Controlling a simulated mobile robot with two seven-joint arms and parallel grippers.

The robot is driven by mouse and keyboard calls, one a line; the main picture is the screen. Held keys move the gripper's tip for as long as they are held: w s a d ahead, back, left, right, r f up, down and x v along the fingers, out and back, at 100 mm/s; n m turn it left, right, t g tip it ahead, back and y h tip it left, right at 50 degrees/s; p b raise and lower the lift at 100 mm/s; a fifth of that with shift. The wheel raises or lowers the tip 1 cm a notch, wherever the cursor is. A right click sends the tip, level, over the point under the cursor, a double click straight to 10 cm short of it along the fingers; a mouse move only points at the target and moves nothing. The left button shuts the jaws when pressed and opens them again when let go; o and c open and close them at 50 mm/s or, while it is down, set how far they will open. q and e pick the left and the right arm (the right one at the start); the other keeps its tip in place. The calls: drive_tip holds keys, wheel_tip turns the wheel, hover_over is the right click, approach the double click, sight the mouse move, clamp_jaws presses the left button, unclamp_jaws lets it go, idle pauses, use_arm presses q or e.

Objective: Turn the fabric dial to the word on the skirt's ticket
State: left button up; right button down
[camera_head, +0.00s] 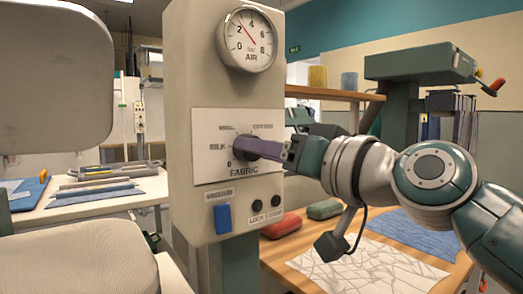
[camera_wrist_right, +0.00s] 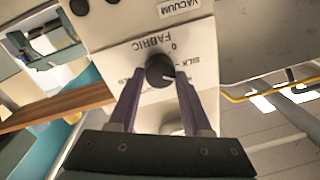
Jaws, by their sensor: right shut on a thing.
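The fabric dial (camera_head: 243,147) is a dark round knob on a white plate marked FABRIC on the grey control column. Silk and 0 are legible; the upper words are too small to read. My right gripper (camera_head: 262,149) reaches in from the right and is shut on the dial. In the right wrist view, the fingers of the right gripper (camera_wrist_right: 160,80) stand on either side of the dial (camera_wrist_right: 160,70). No skirt or ticket is identifiable. My left gripper is out of view.
An air gauge (camera_head: 247,39) sits above the dial; a blue switch (camera_head: 222,219) and two black buttons sit below. Right of the column, a wooden table holds a patterned white cloth (camera_head: 362,266) and red and green items. A padded grey form (camera_head: 75,258) fills the left.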

drive_tip(key=m, duration=0.5)
drive_tip(key=shift+p, duration=0.3)
drive_tip(key=shift+m, duration=0.4)
drive_tip(key=shift+c, duration=1.7)
unclamp_jaws()
drive_tip(key=v, duration=1)
drive_tip(key=shift+f, duration=0.15)
drive_tip(key=shift+a, duration=0.1)
